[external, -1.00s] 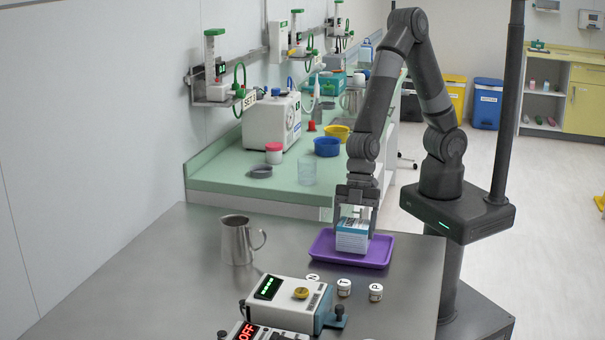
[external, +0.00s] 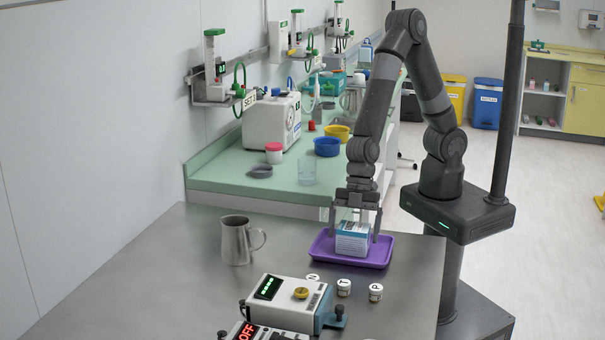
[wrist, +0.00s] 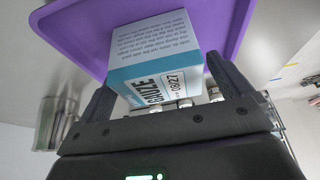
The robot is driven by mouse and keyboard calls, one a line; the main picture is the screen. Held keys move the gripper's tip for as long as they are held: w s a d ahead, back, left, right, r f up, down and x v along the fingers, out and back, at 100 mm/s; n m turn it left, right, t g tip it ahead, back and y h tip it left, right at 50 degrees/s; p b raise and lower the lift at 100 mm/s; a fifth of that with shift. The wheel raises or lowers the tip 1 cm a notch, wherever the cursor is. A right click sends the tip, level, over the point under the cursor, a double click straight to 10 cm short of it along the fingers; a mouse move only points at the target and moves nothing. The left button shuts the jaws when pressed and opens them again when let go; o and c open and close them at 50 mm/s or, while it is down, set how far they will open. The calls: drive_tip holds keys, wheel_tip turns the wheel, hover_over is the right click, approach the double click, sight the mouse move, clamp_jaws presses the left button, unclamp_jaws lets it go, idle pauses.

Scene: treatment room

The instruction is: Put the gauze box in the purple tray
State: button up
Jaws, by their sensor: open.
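The gauze box (external: 352,239), white and blue, stands in the purple tray (external: 322,252) on the steel table. In the wrist view the gauze box (wrist: 155,55) shows its printed label and rests over the purple tray (wrist: 85,25). My gripper (external: 355,236) is open, its fingers spread on either side of the box with a gap showing. In the wrist view my gripper's fingers (wrist: 165,90) stand left and right of the box. The box's far side is hidden.
A metal jug (external: 237,242) stands left of the tray. Small labelled jars (external: 344,287) and a device with a green display (external: 290,302) are in front of the tray. The table is clear between jug and tray.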

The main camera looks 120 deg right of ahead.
drive_tip(key=v, duration=1.2)
drive_tip(key=shift+r, duration=0.2)
drive_tip(key=s+d+r+m+h, duration=0.1)
drive_tip(key=s+d+r+m, duration=0.2)
drive_tip(key=s+d+r, duration=0.1)
drive_tip(key=s+d+r+m+t+h, duration=0.1)
drive_tip(key=s+d+r+m, duration=0.2)
drive_tip(key=s+d, duration=0.3)
drive_tip(key=s+d+r+m+t+h, duration=0.1)
drive_tip(key=s+d+r+m, duration=0.2)
drive_tip(key=s, duration=0.7)
drive_tip(key=shift+s+d+r, duration=0.15)
drive_tip(key=shift+d+r, duration=0.7)
drive_tip(key=shift+d, duration=0.1)
